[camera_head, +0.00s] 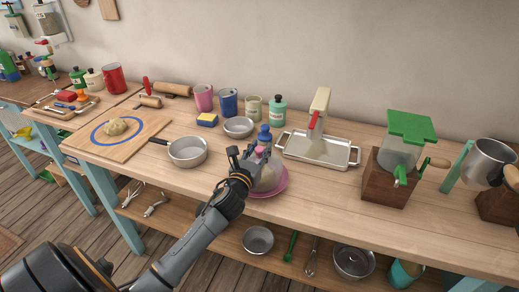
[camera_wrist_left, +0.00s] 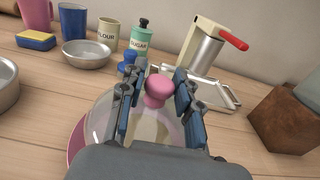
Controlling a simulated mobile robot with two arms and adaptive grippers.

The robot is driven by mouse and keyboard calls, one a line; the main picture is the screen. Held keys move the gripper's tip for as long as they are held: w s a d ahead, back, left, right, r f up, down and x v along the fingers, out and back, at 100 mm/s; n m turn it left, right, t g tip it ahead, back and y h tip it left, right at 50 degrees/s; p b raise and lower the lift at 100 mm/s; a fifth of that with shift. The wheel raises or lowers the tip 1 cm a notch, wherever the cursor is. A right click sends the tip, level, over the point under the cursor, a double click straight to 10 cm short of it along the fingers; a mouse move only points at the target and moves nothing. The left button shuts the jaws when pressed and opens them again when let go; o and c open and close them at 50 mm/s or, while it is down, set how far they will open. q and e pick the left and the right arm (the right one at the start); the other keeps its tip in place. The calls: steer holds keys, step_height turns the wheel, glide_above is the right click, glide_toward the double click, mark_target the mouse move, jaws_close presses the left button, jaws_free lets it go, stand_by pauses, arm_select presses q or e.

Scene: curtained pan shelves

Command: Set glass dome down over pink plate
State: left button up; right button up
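The glass dome (camera_wrist_left: 110,118) is clear, with a pink knob (camera_wrist_left: 158,90) on top. My left gripper (camera_head: 248,152) is above it, and in the left wrist view its two fingers (camera_wrist_left: 158,76) close in on both sides of the knob. The pink plate (camera_head: 280,186) is on the table beneath the dome; in the left wrist view its rim (camera_wrist_left: 76,142) shows left of the glass. The dome is over the plate, but its lower edge is largely hidden by my gripper, so I cannot tell whether it touches. My right gripper is not in view.
A saucepan (camera_head: 188,152) is to the left, a metal bowl (camera_head: 238,127) behind, and a metal tray (camera_head: 342,156) to the right. Bare tabletop (camera_head: 330,196) lies right of the plate.

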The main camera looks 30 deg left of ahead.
arm_select(q)
steer(key=shift+o, duration=0.7)
steer(key=shift+r, duration=0.3)
steer(key=shift+r+p, duration=0.55)
steer(key=shift+p, duration=0.05)
steer(key=b+v, duration=0.2)
steer(key=v, duration=1)
steer(key=shift+f+b, duration=0.15)
steer(key=shift+b, duration=0.15)
